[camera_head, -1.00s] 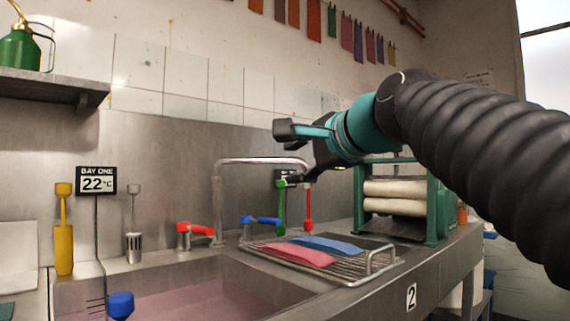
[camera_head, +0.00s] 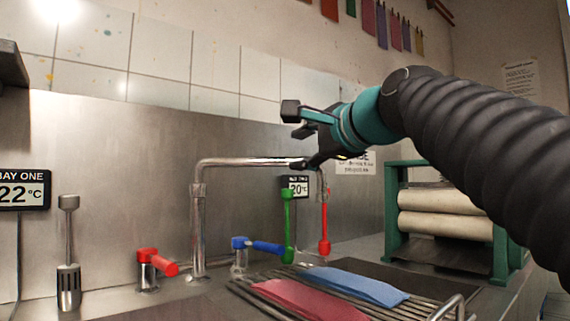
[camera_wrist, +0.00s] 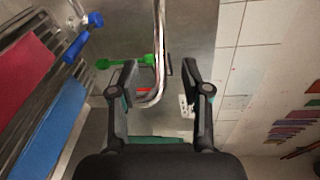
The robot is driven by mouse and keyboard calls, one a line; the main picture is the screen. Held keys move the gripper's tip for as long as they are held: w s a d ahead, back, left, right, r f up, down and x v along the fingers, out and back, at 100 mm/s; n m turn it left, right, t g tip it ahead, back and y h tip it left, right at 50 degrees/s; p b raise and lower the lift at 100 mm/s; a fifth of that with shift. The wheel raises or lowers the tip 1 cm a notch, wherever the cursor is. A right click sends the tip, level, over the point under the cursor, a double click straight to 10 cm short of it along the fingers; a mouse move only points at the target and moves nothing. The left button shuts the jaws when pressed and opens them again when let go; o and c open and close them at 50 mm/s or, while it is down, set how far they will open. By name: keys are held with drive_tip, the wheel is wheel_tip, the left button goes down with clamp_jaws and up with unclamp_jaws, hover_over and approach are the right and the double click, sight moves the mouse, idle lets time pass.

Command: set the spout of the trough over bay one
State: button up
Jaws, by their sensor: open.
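The chrome spout (camera_head: 250,162) rises from its post, runs level to the right and bends down at its outer end, near a partly hidden sign reading 20°C (camera_head: 298,187). The BAY ONE sign (camera_head: 20,190), reading 22°C, is at the left edge. My gripper (camera_head: 297,137) is open at the spout's outer half, its lower finger overlapping the pipe in the head view. In the wrist view the pipe (camera_wrist: 158,40) passes between the spread fingers of my gripper (camera_wrist: 161,72), with no clear contact.
Red (camera_head: 157,262) and blue (camera_head: 257,245) taps flank the spout's post. Green (camera_head: 287,225) and red (camera_head: 324,228) tools stand near the spout's end. A wire rack (camera_head: 440,308) holds red and blue cloths below. A green roller press (camera_head: 395,210) stands right.

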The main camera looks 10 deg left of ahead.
sight(274, 161)
drive_tip(key=p+x, duration=0.1)
drive_tip(key=x, duration=1.1)
drive_tip(key=shift+w+a+f, duration=0.1)
drive_tip(key=shift+w+a, duration=0.05)
drive_tip(key=shift+w, duration=0.05)
clamp_jaws()
